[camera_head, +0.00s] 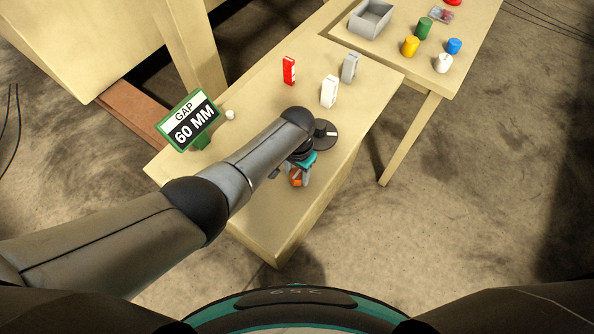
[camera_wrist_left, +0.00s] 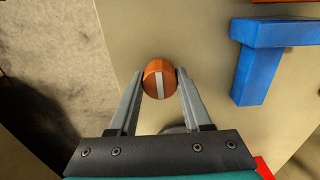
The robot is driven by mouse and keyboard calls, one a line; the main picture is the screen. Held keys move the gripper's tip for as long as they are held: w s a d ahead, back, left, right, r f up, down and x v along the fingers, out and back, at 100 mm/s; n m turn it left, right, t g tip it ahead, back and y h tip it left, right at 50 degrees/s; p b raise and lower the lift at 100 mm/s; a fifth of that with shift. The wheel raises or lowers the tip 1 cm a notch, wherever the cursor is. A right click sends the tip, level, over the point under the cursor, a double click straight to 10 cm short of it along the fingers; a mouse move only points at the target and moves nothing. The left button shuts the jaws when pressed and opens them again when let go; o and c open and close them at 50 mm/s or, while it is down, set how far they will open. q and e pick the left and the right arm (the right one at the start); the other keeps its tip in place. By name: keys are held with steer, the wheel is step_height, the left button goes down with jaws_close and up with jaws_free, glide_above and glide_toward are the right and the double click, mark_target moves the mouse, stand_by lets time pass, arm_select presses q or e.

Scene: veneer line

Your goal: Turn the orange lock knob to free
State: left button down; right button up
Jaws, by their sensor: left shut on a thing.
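The orange lock knob (camera_wrist_left: 159,79) is round with a pale stripe across its top. In the left wrist view the stripe runs nearly straight up and down. My left gripper (camera_wrist_left: 160,84) is shut on the knob, one finger on each side. In the head view the knob (camera_head: 296,177) shows partly below my left gripper (camera_head: 299,178), near the front part of the table; my arm covers some of the area around it. My right gripper is not in view.
A green sign reading GAP 60 MM (camera_head: 188,120) stands at the left. A dark dial (camera_head: 325,134) is beside my wrist. Red (camera_head: 289,71), white (camera_head: 328,91) and grey (camera_head: 350,67) blocks stand behind. A blue piece (camera_wrist_left: 262,60) is right of the knob.

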mark_target(297, 174)
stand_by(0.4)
arm_select(q)
steer(key=shift+c, duration=1.7)
jaws_free()
steer(key=shift+r+p, duration=0.3)
steer(key=shift+r, duration=0.2)
step_height(297, 174, up, 7)
steer(key=shift+f+p, duration=0.1)
steer(key=shift+p, duration=1.15)
step_height(297, 174, up, 7)
steer(key=shift+r, duration=0.2)
